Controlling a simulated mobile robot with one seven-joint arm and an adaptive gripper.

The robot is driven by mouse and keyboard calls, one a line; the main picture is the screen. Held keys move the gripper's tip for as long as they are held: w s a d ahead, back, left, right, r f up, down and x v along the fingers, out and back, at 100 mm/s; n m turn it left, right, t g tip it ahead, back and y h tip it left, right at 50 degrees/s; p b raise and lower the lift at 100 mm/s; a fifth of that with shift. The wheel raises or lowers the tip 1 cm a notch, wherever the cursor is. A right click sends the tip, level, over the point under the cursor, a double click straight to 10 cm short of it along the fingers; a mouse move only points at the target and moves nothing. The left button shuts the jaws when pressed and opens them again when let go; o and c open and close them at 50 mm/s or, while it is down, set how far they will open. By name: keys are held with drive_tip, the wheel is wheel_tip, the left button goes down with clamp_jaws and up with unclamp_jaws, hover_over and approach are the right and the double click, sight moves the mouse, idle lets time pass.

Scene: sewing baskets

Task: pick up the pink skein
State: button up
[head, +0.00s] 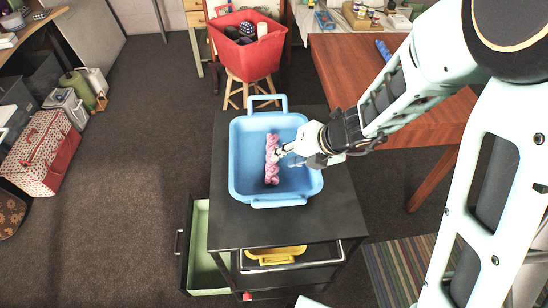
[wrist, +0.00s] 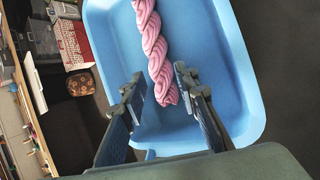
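The pink skein (head: 271,160) is a twisted bundle lying in the blue basket (head: 245,170), which stands on a dark cart top. It also shows in the wrist view (wrist: 157,52), running down from the top edge. My gripper (head: 282,154) reaches into the basket from the right in the head view. In the wrist view my gripper (wrist: 160,85) is open, with one finger on each side of the skein's near end. Whether either finger touches the skein, I cannot tell.
The basket's walls (head: 233,165) surround the skein. The dark cart (head: 340,215) has an open green drawer (head: 205,255) and a yellow basket (head: 275,255) below. A red bin (head: 245,58) on a stool stands behind, and a wooden table (head: 350,75) is at the right.

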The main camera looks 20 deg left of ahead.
sight(277, 164)
drive_tip(key=shift+b+x, duration=1.05)
drive_tip(key=shift+x, duration=1.75)
drive_tip(key=shift+r, duration=0.1)
drive_tip(key=shift+c, duration=0.3)
clamp_jaws()
